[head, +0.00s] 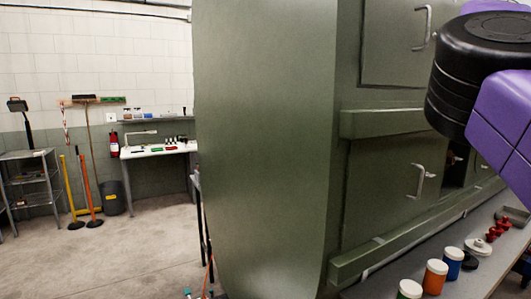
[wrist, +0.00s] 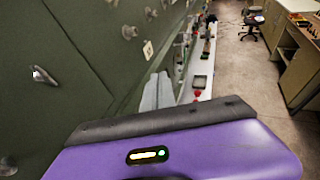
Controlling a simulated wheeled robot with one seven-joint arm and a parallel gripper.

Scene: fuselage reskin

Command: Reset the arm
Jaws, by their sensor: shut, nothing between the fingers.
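My arm (head: 500,110), purple with a black rounded joint, enters the head view at the upper right, in front of the green fuselage panel. My gripper is out of sight in the head view. In the wrist view, the pale grey fingers of my gripper (wrist: 157,92) show beyond a purple and black housing. They are together and empty, beside the dark green panel wall, with the long narrow shelf just beyond them.
The green fuselage (head: 265,140) fills the middle, with handled doors. A shelf (head: 455,285) along its foot holds an orange jar (head: 435,277), a blue jar (head: 453,263) and red parts. Open floor (head: 120,250) lies left. The wrist view shows an office chair (wrist: 252,22) and cabinets (wrist: 296,65).

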